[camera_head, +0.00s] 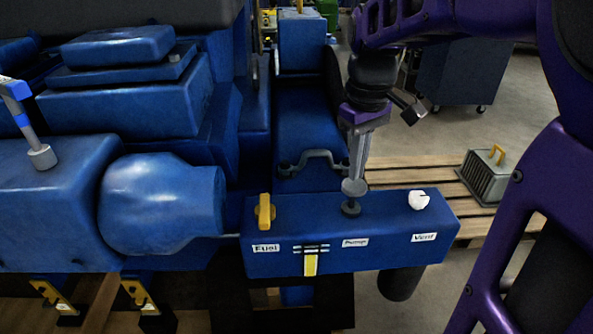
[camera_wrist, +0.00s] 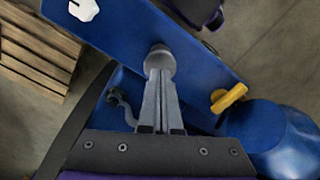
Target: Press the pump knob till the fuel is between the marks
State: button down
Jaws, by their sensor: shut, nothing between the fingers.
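The pump knob (camera_head: 354,188) is a round grey head above a dark collar, on top of the blue box (camera_head: 275,262) behind the "Pump" label (camera_head: 355,242). In the wrist view the knob (camera_wrist: 160,57) is at my fingertips. My gripper (camera_head: 356,178) is shut, empty and pointing down, its tips at the knob's top; whether they touch is unclear. The fuel gauge (camera_head: 310,265) on the box's front shows a yellow column. Its top is close to the lower of the dark marks (camera_head: 311,249); the exact level is too small to tell.
A yellow "Fuel" handle (camera_head: 264,211) stands left of the knob and a white "Vent" knob (camera_head: 419,200) right of it. A blue engine body (camera_head: 160,205) adjoins on the left. A wooden pallet (camera_head: 415,170) with a grey yellow-handled case (camera_head: 485,176) lies behind.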

aim_at(355, 184)
jog(key=shift+f+b, duration=1.1)
jog(key=shift+f, duration=0.65)
jog(key=shift+r, duration=0.15)
notch_tip(355, 184, up, 7)
jog(key=p, duration=0.6)
jog(key=shift+r+p, duration=0.2)
jog(key=shift+p, duration=0.15)
jog(key=shift+w, duration=0.1)
